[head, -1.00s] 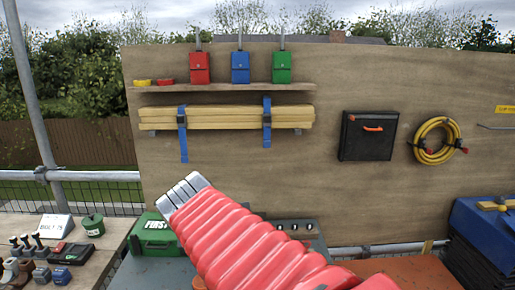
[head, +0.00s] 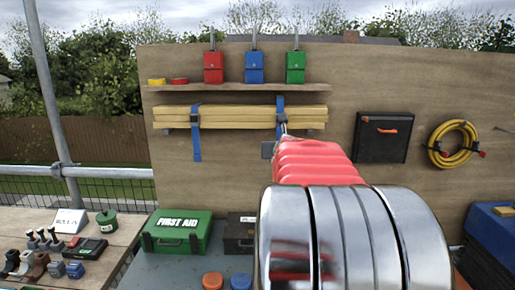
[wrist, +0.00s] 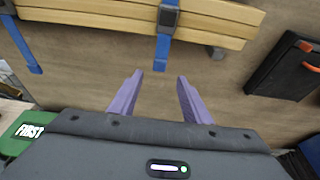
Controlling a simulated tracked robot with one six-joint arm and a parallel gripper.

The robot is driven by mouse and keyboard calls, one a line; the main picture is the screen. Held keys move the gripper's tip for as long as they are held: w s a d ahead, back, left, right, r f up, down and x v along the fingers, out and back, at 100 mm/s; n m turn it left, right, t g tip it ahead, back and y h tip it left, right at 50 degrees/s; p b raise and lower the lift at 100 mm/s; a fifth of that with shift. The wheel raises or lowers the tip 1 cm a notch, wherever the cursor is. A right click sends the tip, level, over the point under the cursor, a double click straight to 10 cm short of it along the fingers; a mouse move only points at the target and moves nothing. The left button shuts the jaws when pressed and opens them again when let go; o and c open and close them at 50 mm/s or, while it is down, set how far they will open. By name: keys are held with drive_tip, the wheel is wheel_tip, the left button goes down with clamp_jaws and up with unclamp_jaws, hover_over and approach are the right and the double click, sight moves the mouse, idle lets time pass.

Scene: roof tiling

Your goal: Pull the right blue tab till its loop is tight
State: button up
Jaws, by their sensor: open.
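The right blue strap (head: 280,106) loops around the yellow timber planks (head: 240,120) on the board. In the wrist view, its dark buckle (wrist: 168,17) sits on the planks' front and its blue tab (wrist: 163,52) hangs below. My gripper (wrist: 160,75) is open, its two purple fingers apart below the planks. The tab's lower end shows just above the gap between the fingertips; I cannot tell the depth between them. In the head view my red arm hides the tab and most of the gripper. The left blue strap (head: 196,140) hangs further left.
A shelf (head: 235,87) with red, blue and green boxes is above the planks. A black case (head: 382,137) and a coiled yellow hose (head: 453,144) hang to the right. A green first aid box (head: 177,232) stands below left. The board under the planks is bare.

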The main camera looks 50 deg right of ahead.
drive_tip(key=shift+w, duration=0.1)
idle(0.3)
drive_tip(key=x, duration=1.3)
drive_tip(key=shift+w+d, duration=0.15)
drive_tip(key=shift+w, duration=0.05)
drive_tip(key=shift+f, duration=0.15)
idle(0.4)
drive_tip(key=c, duration=1.1)
drive_tip(key=o, duration=1.6)
drive_tip(key=shift+c, duration=0.2)
